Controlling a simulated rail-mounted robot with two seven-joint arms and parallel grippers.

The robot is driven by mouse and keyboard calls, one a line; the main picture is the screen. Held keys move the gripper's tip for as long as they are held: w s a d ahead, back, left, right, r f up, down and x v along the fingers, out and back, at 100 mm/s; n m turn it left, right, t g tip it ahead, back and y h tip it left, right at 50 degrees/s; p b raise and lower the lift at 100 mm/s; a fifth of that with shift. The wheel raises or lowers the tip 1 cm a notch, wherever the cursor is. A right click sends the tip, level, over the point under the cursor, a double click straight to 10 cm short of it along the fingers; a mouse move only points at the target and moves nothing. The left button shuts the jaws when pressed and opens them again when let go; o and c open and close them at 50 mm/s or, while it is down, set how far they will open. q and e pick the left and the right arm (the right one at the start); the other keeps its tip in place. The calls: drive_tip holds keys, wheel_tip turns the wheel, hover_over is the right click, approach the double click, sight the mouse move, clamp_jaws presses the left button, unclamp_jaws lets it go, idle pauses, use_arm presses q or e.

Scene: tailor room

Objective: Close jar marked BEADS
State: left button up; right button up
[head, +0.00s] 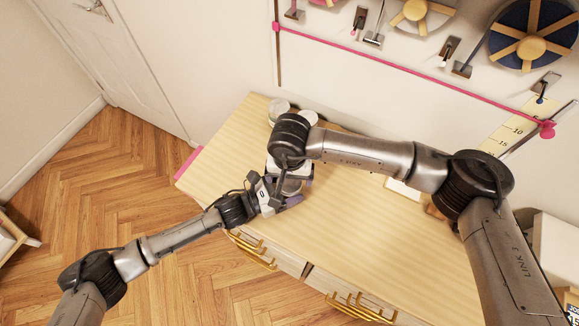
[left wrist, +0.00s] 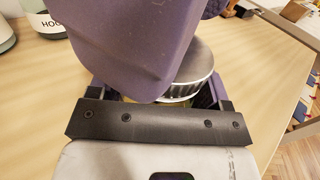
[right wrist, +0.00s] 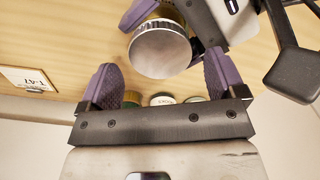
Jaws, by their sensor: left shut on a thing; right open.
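A jar with a round grey metal lid (right wrist: 160,52) stands on the table; its label is hidden, so I cannot read BEADS. My left gripper (head: 287,188) is shut on the jar's body, and the lid (left wrist: 196,68) sits on top in the left wrist view. I cannot tell whether the lid is fully seated. My right gripper (right wrist: 162,62) is open and empty, its two purple fingers spread apart with the lid in view beyond them. In the head view my right wrist hangs over the jar and hides much of it. A large purple finger covers part of the lid in the left wrist view.
More jars (head: 278,108) stand behind at the table's back edge; one (left wrist: 45,18) has a label starting "HO". A card (right wrist: 28,79) lies right of the jars in the head view. The wooden table (head: 345,235) is clear in front. Spools hang on the wall.

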drive_tip(key=shift+f, duration=0.8)
drive_tip(key=shift+c, duration=0.2)
drive_tip(key=c, duration=0.9)
drive_tip(key=o, duration=1)
drive_tip(key=shift+r, duration=0.15)
drive_tip(key=shift+r, duration=2.15)
drive_tip(key=shift+o, duration=0.7)
